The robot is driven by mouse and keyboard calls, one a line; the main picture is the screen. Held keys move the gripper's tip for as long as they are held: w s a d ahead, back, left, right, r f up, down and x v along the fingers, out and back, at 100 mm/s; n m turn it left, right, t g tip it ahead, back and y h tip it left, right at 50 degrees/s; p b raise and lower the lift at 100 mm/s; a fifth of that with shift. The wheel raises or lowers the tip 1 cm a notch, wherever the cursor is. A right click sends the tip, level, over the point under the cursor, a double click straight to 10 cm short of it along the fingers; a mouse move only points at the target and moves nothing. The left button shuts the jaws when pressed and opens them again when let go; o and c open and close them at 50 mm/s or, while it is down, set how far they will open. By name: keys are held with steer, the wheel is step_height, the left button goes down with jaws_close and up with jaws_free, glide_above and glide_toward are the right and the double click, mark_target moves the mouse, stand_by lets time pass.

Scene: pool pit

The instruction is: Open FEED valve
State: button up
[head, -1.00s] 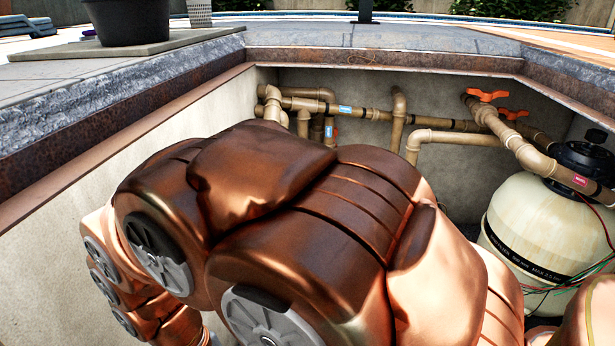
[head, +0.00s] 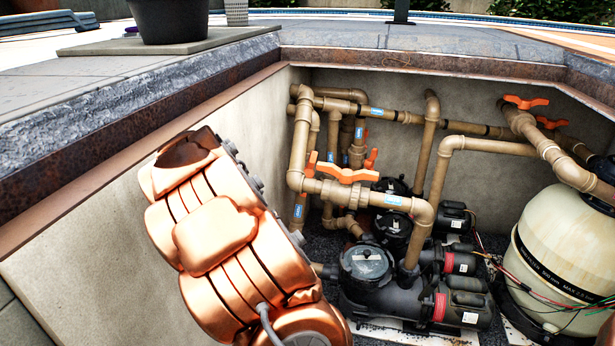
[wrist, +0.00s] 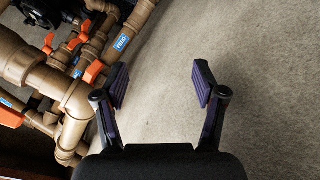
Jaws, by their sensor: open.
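In the wrist view, a blue label reading FEED (wrist: 122,43) sits on a tan pipe (wrist: 143,15) near the concrete wall. An orange valve handle (wrist: 93,71) shows close to the lower end of this pipe, left of my gripper. My gripper (wrist: 160,84) is open and empty, its dark fingers with purple pads spread in front of bare wall. It touches no handle. In the head view, an upright orange handle (head: 311,164) stands above a blue-labelled pipe (head: 298,211), too small to read. My gripper is hidden there.
A larger orange handle (head: 347,173) sits on the front horizontal pipe. Black pumps (head: 367,268) stand on the pit floor, with a cream filter tank (head: 560,250) at right. More orange handles (head: 526,102) are at the back right. The left pit wall (head: 110,215) borders my arm.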

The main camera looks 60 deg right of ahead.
steer(key=w+d+f+t+h+p, duration=0.1)
steer(key=w+d+f+t, duration=0.15)
steer(key=d+f, duration=0.4)
steer(key=w+d+f+t+h, duration=0.1)
steer(key=d+f+t+h, duration=0.15)
steer(key=d, duration=0.65)
steer(key=w+d+f+t+h+p, duration=0.1)
steer(key=w+d+f+t, duration=0.15)
steer(key=d+f, duration=0.4)
steer(key=shift+s+d+r+m+t+h, duration=0.5)
steer(key=shift+d+r+m+t+h, duration=0.45)
steer(key=shift+r, duration=1.25)
steer(key=shift+s+d+r+m+t+h, duration=0.45)
steer(key=shift+d+r+h, duration=0.75)
steer(key=shift+r, duration=1)
steer(key=shift+s+d+r+m+t+h, duration=0.5)
steer(key=shift+d+r+m+t+h, duration=0.4)
steer(key=shift+r, duration=1.3)
steer(key=shift+g+b+x, duration=0.25)
steer(key=shift+b+x, duration=0.15)
steer(key=shift+x, duration=1.45)
steer(key=shift+s+d, duration=0.1)
steer(key=shift+d, duration=0.05)
jaws_close()
